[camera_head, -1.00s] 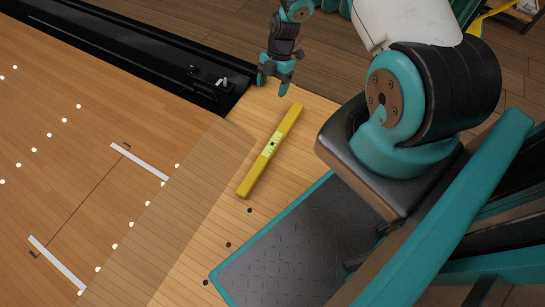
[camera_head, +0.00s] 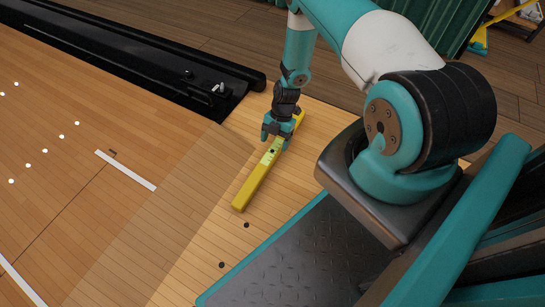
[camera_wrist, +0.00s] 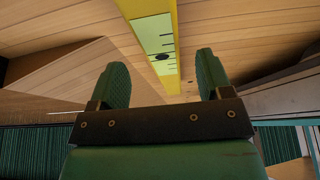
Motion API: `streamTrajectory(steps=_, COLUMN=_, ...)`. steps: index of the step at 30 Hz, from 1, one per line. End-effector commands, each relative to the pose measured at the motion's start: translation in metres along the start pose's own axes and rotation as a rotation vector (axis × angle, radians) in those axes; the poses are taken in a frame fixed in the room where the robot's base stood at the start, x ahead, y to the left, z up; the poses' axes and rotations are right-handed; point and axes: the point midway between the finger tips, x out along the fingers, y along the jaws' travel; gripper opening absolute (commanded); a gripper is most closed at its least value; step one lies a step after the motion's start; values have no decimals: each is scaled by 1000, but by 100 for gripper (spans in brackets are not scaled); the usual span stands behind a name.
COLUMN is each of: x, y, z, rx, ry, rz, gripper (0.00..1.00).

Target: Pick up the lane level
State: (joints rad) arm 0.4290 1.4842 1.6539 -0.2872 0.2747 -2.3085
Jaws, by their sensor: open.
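The lane level is a long yellow bar (camera_head: 254,186) with a pale green middle part, lying on the light wood floor in the head view. My gripper (camera_head: 277,138) is over its far half and hides part of it. In the wrist view the level (camera_wrist: 152,38) runs from the top edge down toward the space between my two teal fingers (camera_wrist: 165,80). The fingers are apart with nothing held between them. I cannot tell how high they are above the level.
A black gutter channel (camera_head: 150,58) with small fittings runs along the upper left. The wood lane (camera_head: 60,130) with white marks lies to the left. Dark spots (camera_head: 246,225) dot the floor near the level. The floor left of the level is clear.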

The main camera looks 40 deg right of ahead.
Motion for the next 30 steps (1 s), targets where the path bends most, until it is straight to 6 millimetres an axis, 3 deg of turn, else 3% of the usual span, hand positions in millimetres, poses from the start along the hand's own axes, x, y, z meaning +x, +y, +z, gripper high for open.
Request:
streamTrajectory(steps=5, x=13, y=0, z=0, rx=0, ry=1, rz=-1, gripper=72)
streamTrajectory(steps=13, x=51, y=-1, z=-2, rx=0, ry=1, rz=-1, gripper=72)
streamTrajectory(steps=21, x=52, y=-1, z=-3, rx=0, ry=0, rz=1, gripper=72)
streamTrajectory(steps=27, x=52, y=-1, z=-3, rx=0, ry=0, rz=0, gripper=26)
streamTrajectory(steps=28, x=52, y=-1, z=-3, rx=0, ry=0, rz=0, gripper=22)
streamTrajectory(steps=30, x=51, y=-1, z=-3, rx=0, ry=0, rz=1, gripper=22)
